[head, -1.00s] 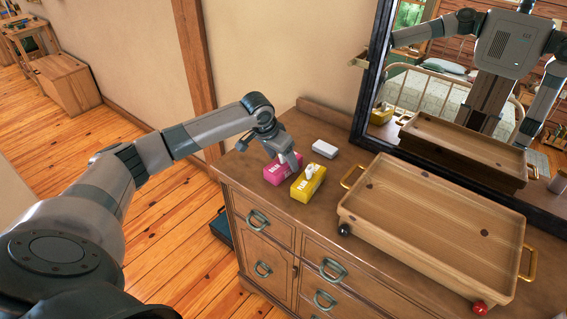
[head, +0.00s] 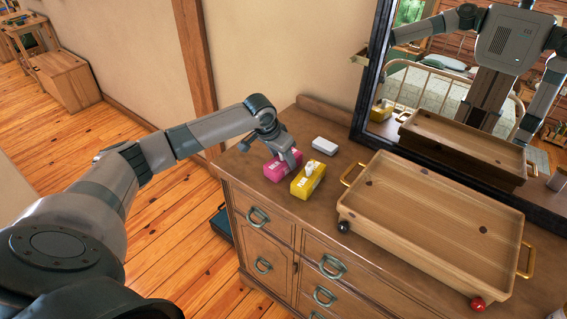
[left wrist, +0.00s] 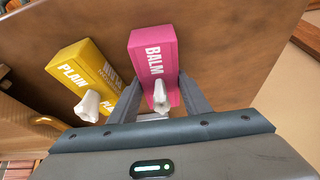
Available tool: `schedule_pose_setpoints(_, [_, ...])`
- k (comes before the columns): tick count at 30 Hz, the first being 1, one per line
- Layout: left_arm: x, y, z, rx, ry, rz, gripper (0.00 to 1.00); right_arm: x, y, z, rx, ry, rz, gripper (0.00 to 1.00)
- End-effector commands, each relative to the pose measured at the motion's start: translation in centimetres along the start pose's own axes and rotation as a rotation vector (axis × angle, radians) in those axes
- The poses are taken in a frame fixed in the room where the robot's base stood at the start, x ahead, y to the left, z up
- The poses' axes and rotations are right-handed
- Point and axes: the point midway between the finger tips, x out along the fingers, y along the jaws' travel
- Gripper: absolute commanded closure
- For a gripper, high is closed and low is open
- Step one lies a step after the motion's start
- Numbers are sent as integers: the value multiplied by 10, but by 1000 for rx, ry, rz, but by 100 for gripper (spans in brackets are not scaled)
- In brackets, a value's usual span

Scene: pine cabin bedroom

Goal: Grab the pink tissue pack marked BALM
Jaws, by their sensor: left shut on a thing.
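The pink tissue pack marked BALM (left wrist: 153,55) lies on the dresser top, a white tissue sticking out of it. It also shows in the head view (head: 275,170), partly hidden by my gripper. My left gripper (left wrist: 160,98) is shut on the pink pack, one finger along each side; in the head view it is at the pack (head: 287,160). The yellow pack marked PLAIN (left wrist: 78,75) lies just beside it, to the right in the head view (head: 308,181). My right gripper is not in view.
A white box (head: 325,146) lies behind the packs. A large wooden tray (head: 385,222) with brass handles fills the dresser's right side. A mirror (head: 372,85) stands at the back. The dresser's left edge is close to the pink pack.

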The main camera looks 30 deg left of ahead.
Motion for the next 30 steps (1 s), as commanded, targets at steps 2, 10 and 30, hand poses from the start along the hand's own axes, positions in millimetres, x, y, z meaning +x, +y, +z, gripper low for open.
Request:
schedule_pose_setpoints(2, [0,0,0,0,1,0,81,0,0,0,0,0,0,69])
schedule_pose_setpoints(10, [-11,0,-6,0,3,0,81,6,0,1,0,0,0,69])
schedule_pose_setpoints(30, [-91,0,-39,-1,2,0,81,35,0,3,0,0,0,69])
